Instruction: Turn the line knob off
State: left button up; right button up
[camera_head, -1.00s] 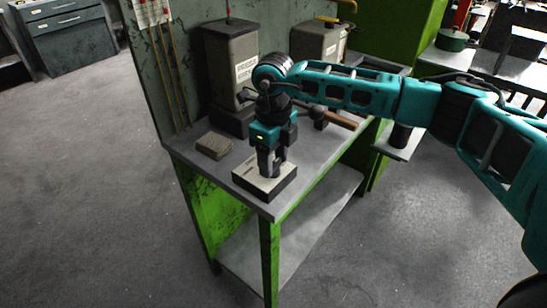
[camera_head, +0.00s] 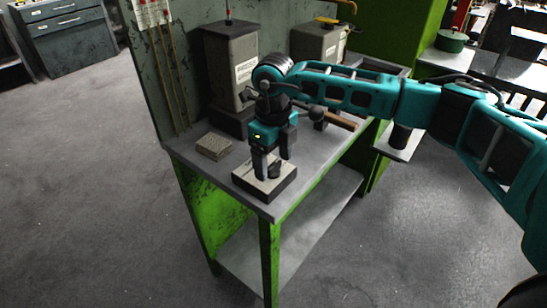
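A low dark box with a pale labelled top plate (camera_head: 247,179) sits near the front corner of the green workbench. A small dark knob (camera_head: 274,171) stands on the plate. My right gripper (camera_head: 273,165) points down over the box with its fingers spread. One finger is on the left of the knob and the other is on its right and farther back. A gap shows between the fingers and the knob, and nothing is held. Whether the fingertips touch the plate cannot be told. The knob's pointer and the label are too small to read. My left gripper is out of view.
A green panel with thin rods stands at the back left. The floor in front is clear.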

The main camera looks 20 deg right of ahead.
aim_at(273, 164)
notch_tip(273, 164, up, 13)
dwell(0.7)
jog(key=shift+a+f, duration=0.1)
jog(key=shift+f, duration=0.05)
